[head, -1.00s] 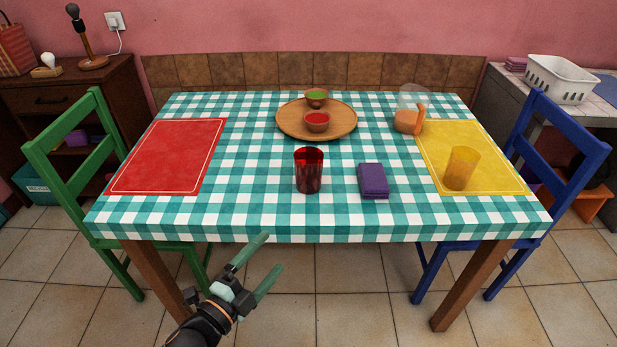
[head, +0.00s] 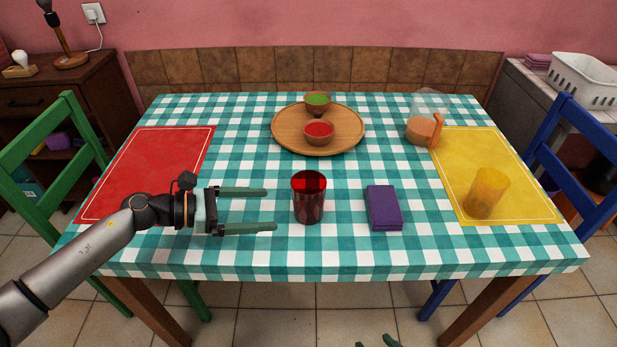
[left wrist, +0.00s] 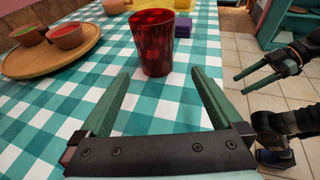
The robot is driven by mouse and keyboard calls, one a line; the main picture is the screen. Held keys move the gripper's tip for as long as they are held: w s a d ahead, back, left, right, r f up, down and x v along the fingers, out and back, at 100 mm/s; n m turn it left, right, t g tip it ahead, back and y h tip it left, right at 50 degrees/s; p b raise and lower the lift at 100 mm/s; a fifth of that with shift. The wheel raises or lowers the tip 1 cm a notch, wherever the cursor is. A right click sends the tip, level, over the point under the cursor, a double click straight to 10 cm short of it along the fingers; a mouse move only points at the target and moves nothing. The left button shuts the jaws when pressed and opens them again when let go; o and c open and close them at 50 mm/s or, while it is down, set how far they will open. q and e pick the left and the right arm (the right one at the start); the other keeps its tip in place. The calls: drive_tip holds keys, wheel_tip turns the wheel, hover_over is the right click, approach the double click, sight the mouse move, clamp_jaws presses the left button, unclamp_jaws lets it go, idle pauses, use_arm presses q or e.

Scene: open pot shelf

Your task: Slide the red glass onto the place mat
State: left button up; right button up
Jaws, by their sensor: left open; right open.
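The red glass (head: 309,200) stands upright on the checked cloth near the table's front middle. It also shows in the left wrist view (left wrist: 154,45), just beyond the fingertips. A red place mat (head: 180,140) lies at the left of the table and a yellow place mat (head: 455,150) at the right. My left gripper (head: 271,209) is open and empty, its fingers pointing right at the glass with a small gap before it. My right gripper (head: 378,342) barely shows at the bottom edge of the head view; in the left wrist view (left wrist: 242,83) its fingers are apart and empty.
A purple folded napkin (head: 384,207) lies just right of the glass. A wooden tray (head: 283,130) with two small bowls stands behind. A yellow glass (head: 486,193) stands on the yellow mat, and an orange-handled jug (head: 422,131) is near its back corner. Cloth between red mat and tray is clear.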

sight(297, 206)
use_arm(q)
drive_tip(key=shift+w, duration=0.5)
drive_tip(key=shift+d+f, duration=0.1)
drive_tip(key=shift+d, duration=0.2)
drive_tip(key=b+x, duration=0.1)
drive_tip(key=x, duration=0.6)
drive_tip(key=shift+w+d+f, duration=0.1)
drive_tip(key=shift+d+f, duration=0.1)
drive_tip(key=shift+d, duration=0.15)
drive_tip(key=shift+w+d+f, duration=0.1)
drive_tip(key=shift+d, duration=0.2)
drive_tip(key=shift+w+d+b, duration=0.15)
drive_tip(key=shift+d+b, duration=0.2)
use_arm(e)
drive_tip(key=shift+w+d+f, duration=0.1)
drive_tip(key=shift+w+f, duration=0.15)
drive_tip(key=shift+f, duration=0.3)
use_arm(q)
drive_tip(key=shift+c, duration=0.4)
use_arm(e)
drive_tip(key=shift+s, duration=0.1)
